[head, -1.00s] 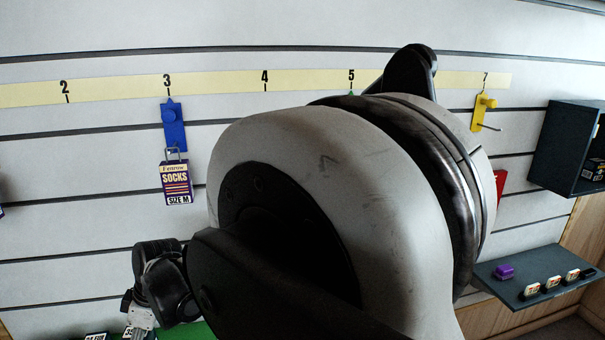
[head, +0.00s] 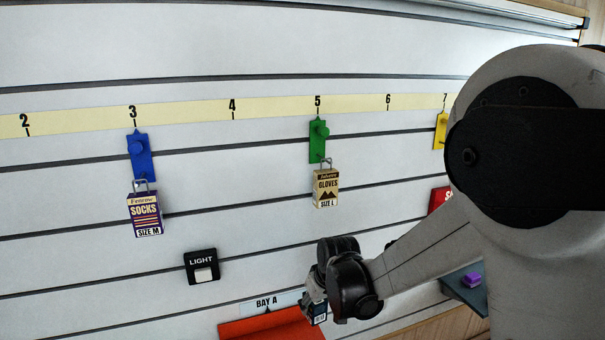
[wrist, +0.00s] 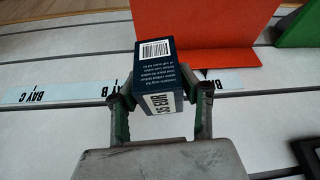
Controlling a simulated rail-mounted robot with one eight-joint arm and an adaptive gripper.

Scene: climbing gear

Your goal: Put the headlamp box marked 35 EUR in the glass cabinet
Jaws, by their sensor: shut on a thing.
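My gripper (wrist: 157,98) is shut on a dark blue box (wrist: 152,68) in the wrist view. The box carries a white label reading 35 EUR, a barcode and small white print, and its sides sit between the two fingers. In the head view my gripper (head: 312,290) is low in the middle, partly hidden by my wrist. A small dark part of the box (head: 318,313) shows below it, in front of the wall near an orange panel. I see no glass cabinet in either current view.
An orange panel (head: 270,329) lies under the BAY A label (head: 267,302). A light switch (head: 201,267), a socks pack (head: 145,214) and a gloves pack (head: 326,188) are on the slatted wall. A dark shelf (head: 462,294) with a purple item is partly behind my arm.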

